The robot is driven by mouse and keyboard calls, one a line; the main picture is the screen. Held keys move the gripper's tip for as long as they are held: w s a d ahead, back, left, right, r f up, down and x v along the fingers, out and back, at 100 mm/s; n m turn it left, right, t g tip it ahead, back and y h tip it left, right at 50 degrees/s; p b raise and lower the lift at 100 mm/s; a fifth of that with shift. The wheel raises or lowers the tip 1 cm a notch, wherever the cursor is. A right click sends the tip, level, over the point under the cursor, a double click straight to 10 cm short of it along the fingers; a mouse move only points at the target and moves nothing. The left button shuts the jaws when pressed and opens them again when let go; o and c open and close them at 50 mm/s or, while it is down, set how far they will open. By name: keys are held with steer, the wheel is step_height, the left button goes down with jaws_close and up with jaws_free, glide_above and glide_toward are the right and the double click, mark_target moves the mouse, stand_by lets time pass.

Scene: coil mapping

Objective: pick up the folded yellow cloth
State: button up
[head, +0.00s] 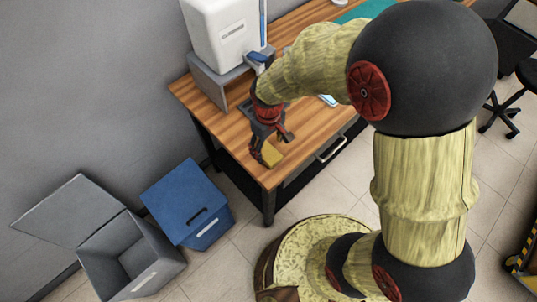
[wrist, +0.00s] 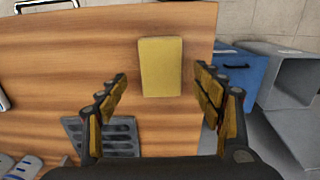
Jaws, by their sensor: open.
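The folded yellow cloth (wrist: 160,67) lies flat on the wooden table (wrist: 60,65) near the table's edge. In the head view the cloth (head: 272,154) shows partly, beside my gripper (head: 272,152), which hides some of it. In the wrist view my gripper (wrist: 162,85) is open and empty. Its two fingers point toward the cloth, one to the left and one to the right of it. The cloth's near end lies about between the fingertips, with clear space on both sides. I cannot tell the exact height of the fingers above the table.
A dark slotted tray (wrist: 105,137) lies on the table near the left finger. A white machine (head: 222,35) on a grey stand is at the back. A blue bin (head: 187,200) and an open grey bin (head: 130,258) stand on the floor past the table's end.

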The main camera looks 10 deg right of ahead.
mark_target(268, 153)
step_height(268, 153, down, 4)
steer(key=shift+f+b, duration=0.1)
steer(key=shift+b, duration=0.4)
steer(key=shift+s, duration=0.1)
steer(key=shift+c, duration=1.3)
steer(key=c, duration=0.9)
